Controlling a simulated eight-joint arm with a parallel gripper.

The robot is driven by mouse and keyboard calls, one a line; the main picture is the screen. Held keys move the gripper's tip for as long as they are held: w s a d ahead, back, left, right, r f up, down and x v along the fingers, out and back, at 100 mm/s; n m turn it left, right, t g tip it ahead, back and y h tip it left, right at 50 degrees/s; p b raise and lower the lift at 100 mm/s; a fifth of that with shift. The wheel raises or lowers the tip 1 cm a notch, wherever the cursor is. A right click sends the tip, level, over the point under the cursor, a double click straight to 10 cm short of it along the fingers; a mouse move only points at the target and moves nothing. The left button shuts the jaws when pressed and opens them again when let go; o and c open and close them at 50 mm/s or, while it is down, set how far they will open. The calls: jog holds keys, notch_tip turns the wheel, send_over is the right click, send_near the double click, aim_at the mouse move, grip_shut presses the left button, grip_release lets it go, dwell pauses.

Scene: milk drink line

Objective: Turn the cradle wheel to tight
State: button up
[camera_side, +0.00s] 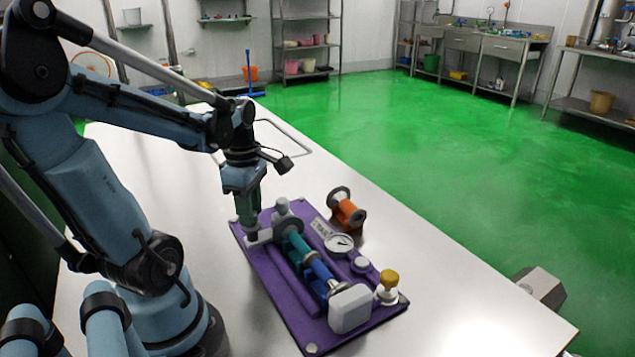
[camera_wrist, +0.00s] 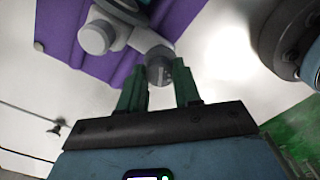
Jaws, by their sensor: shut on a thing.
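The purple board (camera_side: 270,278) lies on the pale table and carries the cradle, with a teal and blue cylinder (camera_side: 307,258) along it. My gripper (camera_side: 247,222) points down at the board's far left end. In the wrist view, my gripper's green fingers (camera_wrist: 160,83) are on either side of a grey round piece (camera_wrist: 160,70), which looks like the cradle wheel, and are shut on it. The fingers hide part of this piece in the side view. A pale grey knob (camera_wrist: 96,38) stands beside it on the board. I cannot read the wheel's setting.
A round white gauge (camera_side: 338,243), a yellow-topped valve (camera_side: 388,283) and a white block (camera_side: 350,308) are on the board. The table beyond the board's left end is clear.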

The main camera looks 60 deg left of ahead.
jog(key=shift+m, duration=0.3)
jog(key=m, duration=1.1)
jog(key=shift+s+m, duration=0.1)
jog(key=shift+m, duration=0.2)
jog(key=m, duration=1.1)
jog(key=shift+m, duration=0.4)
jog(key=o, duration=1.1)
jog(key=shift+c, duration=0.2)
